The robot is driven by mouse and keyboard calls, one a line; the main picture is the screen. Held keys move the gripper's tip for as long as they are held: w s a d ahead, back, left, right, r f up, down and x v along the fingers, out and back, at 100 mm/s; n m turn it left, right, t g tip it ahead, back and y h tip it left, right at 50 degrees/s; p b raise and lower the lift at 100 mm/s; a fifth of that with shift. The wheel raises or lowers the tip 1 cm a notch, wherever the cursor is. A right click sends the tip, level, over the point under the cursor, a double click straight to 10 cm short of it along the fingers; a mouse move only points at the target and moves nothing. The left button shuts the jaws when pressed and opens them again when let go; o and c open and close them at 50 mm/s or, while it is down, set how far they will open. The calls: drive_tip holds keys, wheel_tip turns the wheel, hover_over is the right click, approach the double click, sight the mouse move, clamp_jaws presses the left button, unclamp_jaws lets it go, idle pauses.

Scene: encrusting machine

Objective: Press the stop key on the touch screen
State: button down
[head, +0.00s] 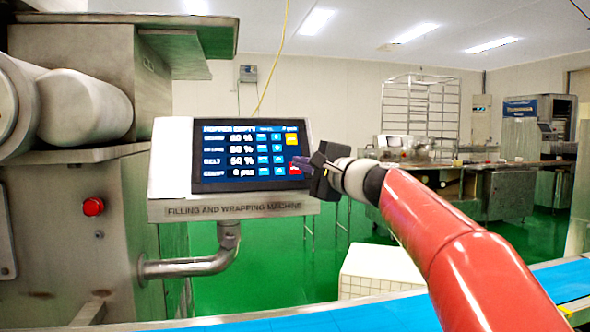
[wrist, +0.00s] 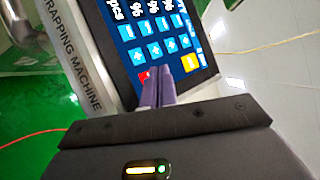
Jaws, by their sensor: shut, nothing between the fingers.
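The touch screen (head: 250,153) is lit, with white readings, blue keys, a yellow key (head: 292,139) at the upper right and a red key (head: 296,169) at the lower right. The labels on these two keys are too small to read. My gripper (head: 296,162) is shut and empty, its purple fingertips at the screen's right side, beside the red key and partly over it. In the wrist view the screen (wrist: 128,62) appears turned; the fingers (wrist: 164,80) partly hide the red key (wrist: 146,75). I cannot tell whether the fingertips touch the glass.
The screen sits in a metal housing (head: 235,209) marked "FILLING AND WRAPPING MACHINE", on a bent pipe (head: 190,266). A red button (head: 93,206) is on the machine body at left. A blue conveyor belt (head: 330,320) runs along the front. A rack (head: 420,105) stands far behind.

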drive_tip(key=shift+w+f, duration=0.1)
idle(0.6)
drive_tip(key=shift+w+a+f, duration=0.1)
drive_tip(key=shift+w+f, duration=0.05)
drive_tip(key=shift+w, duration=0.1)
drive_tip(key=shift+w+a+f, duration=0.1)
drive_tip(key=shift+w+f, duration=0.05)
drive_tip(key=shift+w, duration=0.1)
idle(0.5)
drive_tip(key=shift+s, duration=0.15)
idle(0.3)
drive_tip(key=shift+s+d+r+b, duration=0.2)
drive_tip(key=shift+s+r+b, duration=0.15)
drive_tip(key=shift+s, duration=0.1)
drive_tip(key=shift+s+r, duration=0.1)
drive_tip(key=s+r, duration=0.1)
drive_tip(key=s, duration=0.1)
drive_tip(key=s+d+r, duration=0.1)
drive_tip(key=s, duration=0.1)
drive_tip(key=shift+d+r, duration=0.1)
drive_tip(key=shift+r, duration=0.1)
idle(0.7)
